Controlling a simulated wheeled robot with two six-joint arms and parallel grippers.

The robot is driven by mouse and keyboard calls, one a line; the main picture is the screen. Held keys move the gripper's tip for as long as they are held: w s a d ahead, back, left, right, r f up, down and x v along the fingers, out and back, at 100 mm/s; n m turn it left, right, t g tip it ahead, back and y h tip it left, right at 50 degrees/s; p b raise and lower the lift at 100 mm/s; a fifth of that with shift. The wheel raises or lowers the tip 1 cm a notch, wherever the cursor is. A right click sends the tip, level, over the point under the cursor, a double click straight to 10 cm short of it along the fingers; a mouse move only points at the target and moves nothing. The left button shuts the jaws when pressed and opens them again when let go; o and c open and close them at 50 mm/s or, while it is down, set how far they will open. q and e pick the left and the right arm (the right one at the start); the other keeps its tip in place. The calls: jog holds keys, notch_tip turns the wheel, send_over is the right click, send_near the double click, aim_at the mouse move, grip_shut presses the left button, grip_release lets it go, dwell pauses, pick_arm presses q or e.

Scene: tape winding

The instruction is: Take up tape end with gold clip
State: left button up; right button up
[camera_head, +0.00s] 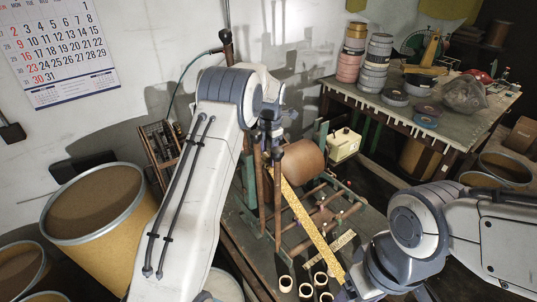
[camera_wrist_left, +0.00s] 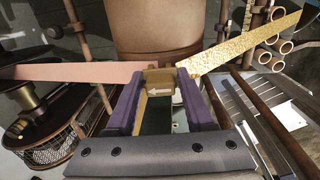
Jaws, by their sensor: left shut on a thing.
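In the head view my left gripper (camera_head: 276,150) points down beside the brown drum (camera_head: 298,166). The gold tape (camera_head: 312,228) slants from there down to my right wrist at the lower right. My right gripper's fingers are mostly hidden at the bottom edge, so their state is unclear.
A wooden rack (camera_head: 325,212) and several pale rings (camera_head: 305,290) lie near the drum. A bench (camera_head: 400,118) with stacked tape rolls (camera_head: 375,62) stands at the back right. A large yellow bin (camera_head: 95,240) stands at left, near my left arm.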

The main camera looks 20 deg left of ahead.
pick_arm(q)
jog(key=shift+r+p, duration=2.55)
jog(key=shift+r, duration=0.9)
